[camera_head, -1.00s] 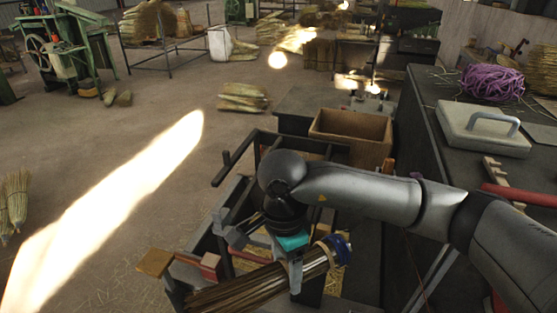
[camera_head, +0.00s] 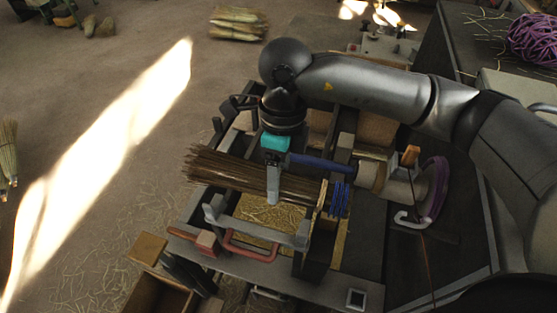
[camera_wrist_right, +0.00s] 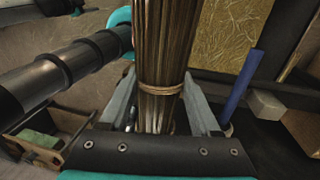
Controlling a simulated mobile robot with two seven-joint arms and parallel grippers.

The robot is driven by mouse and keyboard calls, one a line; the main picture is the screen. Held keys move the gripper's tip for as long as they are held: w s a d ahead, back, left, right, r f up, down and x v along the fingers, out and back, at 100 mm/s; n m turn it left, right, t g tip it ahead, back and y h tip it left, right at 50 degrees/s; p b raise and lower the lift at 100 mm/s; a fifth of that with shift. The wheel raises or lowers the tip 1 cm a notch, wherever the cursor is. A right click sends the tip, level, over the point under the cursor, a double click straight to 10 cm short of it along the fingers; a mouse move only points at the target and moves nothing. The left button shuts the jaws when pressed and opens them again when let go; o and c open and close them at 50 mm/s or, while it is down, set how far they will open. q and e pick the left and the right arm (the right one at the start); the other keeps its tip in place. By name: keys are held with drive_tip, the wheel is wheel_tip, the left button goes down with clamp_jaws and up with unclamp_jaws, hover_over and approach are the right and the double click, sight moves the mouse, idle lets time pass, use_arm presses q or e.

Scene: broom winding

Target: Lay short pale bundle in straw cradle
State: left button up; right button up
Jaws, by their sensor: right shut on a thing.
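My right gripper (camera_head: 273,190) is shut on the straw bundle (camera_head: 228,170), which looks brown with a tan tie (camera_wrist_right: 160,89). The bundle lies roughly level across the picture, brush end to the left, above the straw cradle (camera_head: 300,240), a grey frame with a gold straw-textured bed (camera_head: 262,218). The right wrist view shows the gripper's fingers on both sides of the bundle. Blue bands (camera_head: 340,199) show near the bundle's right end. I cannot tell whether the bundle touches the cradle's uprights. My left gripper is not in view.
A red handle (camera_head: 250,250) and a wooden block (camera_head: 148,248) are at the frame's near side. A blue rod (camera_head: 320,163) and a purple-rimmed wheel (camera_head: 435,188) stand to the right. Another bundle (camera_head: 238,22) lies on the floor behind.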

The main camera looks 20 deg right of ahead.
use_arm(q)
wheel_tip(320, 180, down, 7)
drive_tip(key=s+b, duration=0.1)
drive_tip(key=b, duration=0.5)
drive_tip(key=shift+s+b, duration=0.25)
drive_tip(key=shift+b, duration=0.15)
use_arm(e)
wheel_tip(320, 180, down, 9)
drive_tip(key=shift+s+f, duration=0.15)
drive_tip(key=shift+f, duration=0.05)
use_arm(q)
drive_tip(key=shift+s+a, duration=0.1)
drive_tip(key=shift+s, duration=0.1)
use_arm(e)
drive_tip(key=o, duration=1.5)
drive_tip(key=shift+c, duration=0.2)
wheel_tip(320, 180, up, 15)
drive_tip(key=w+d, duration=0.1)
drive_tip(key=w, duration=0.1)
drive_tip(key=shift+d, duration=0.1)
